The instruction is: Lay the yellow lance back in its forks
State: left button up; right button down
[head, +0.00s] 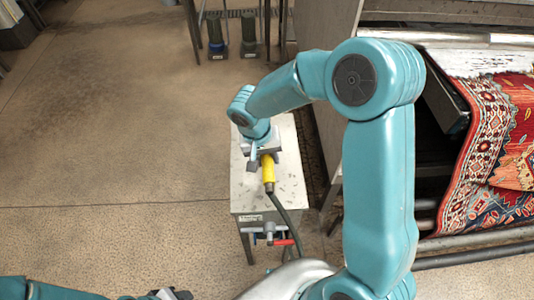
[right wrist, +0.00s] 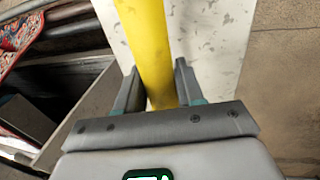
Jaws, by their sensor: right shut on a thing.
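The yellow lance (head: 268,174) shows in the head view over the narrow grey-white table, with a dark hose (head: 287,213) running from its near end. My right gripper (head: 262,156) is shut on the lance from above. In the right wrist view, the yellow lance (right wrist: 147,35) passes between the two fingers of my right gripper (right wrist: 157,66). The pale speckled table top lies behind it. I cannot make out the forks; my arm and gripper cover part of the table. My left gripper (head: 168,294) shows only partly at the bottom edge.
The table (head: 246,192) has a valve with a red handle (head: 284,242) at its near end. A machine with a patterned red rug (head: 488,150) stands to the right. Two dark green items (head: 248,35) stand at the back. The floor at left is clear.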

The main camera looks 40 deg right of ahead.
jog(key=shift+f+b, duration=0.45)
jog(key=shift+f, duration=0.45)
notch_tip(320, 180, down, 4)
jog(key=b, duration=0.4)
jog(key=c, duration=0.6)
grip_release()
jog(key=a+r, duration=0.1)
jog(key=r, duration=0.4)
jog(key=a+r, duration=0.1)
jog(key=r, duration=0.4)
jog(key=w+a+r, duration=0.1)
jog(key=r, duration=0.5)
jog(key=shift+a, duration=0.1)
